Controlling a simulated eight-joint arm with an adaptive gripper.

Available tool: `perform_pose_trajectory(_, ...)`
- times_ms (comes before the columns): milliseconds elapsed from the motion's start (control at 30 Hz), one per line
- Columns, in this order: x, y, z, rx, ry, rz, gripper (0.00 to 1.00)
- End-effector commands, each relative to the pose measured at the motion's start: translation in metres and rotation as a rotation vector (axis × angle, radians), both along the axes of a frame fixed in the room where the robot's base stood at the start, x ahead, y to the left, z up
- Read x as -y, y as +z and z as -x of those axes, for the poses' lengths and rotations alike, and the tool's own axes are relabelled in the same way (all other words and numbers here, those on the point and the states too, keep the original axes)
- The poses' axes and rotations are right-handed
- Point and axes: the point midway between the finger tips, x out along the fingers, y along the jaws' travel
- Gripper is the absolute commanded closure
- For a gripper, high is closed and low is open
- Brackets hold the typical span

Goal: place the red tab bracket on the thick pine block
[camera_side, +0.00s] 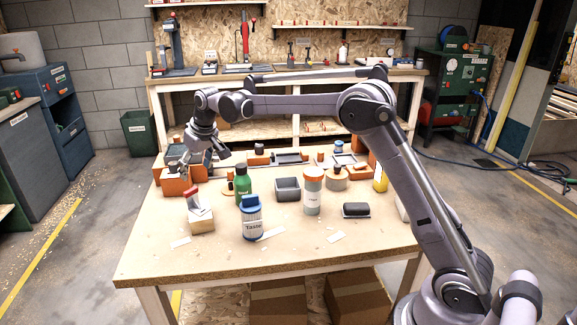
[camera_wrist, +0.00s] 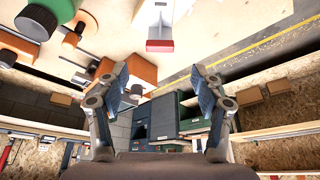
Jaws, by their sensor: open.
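The bracket (camera_side: 199,207), pale with a red tab at its upper end, rests tilted on top of a light pine block (camera_side: 202,223) at the table's front left. In the wrist view the red tab (camera_wrist: 159,45) shows at the top centre, beyond my fingertips; the block cannot be told apart clearly there. My gripper (camera_side: 206,160) is above the back left of the table, behind and above the bracket, apart from it. In the wrist view my gripper (camera_wrist: 163,80) has its two fingers wide apart with nothing between them.
A green bottle (camera_side: 243,185), a blue-lidded jar (camera_side: 252,220) and an orange-capped jar (camera_side: 312,192) stand right of the block. A grey bin (camera_side: 288,189) and a dark brush-like block (camera_side: 355,210) are farther right. Orange blocks (camera_side: 178,187) lie below my gripper. The front tabletop is mostly clear.

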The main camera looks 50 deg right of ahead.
Motion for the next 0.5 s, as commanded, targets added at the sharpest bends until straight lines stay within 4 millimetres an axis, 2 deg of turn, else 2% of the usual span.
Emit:
perform_pose_trajectory(133, 0.0, 0.01, 0.008, 0.004, 0.0, 0.0, 0.33)
perform_pose_trajectory(233, -0.002, 0.023, 0.022, 0.014, 0.0, 0.0, 0.33)
perform_pose_trajectory(367, -0.005, 0.044, 0.057, 0.034, 0.001, 0.001, 0.33)
perform_pose_trajectory(500, -0.009, 0.063, 0.101, 0.06, 0.001, 0.001, 0.33)
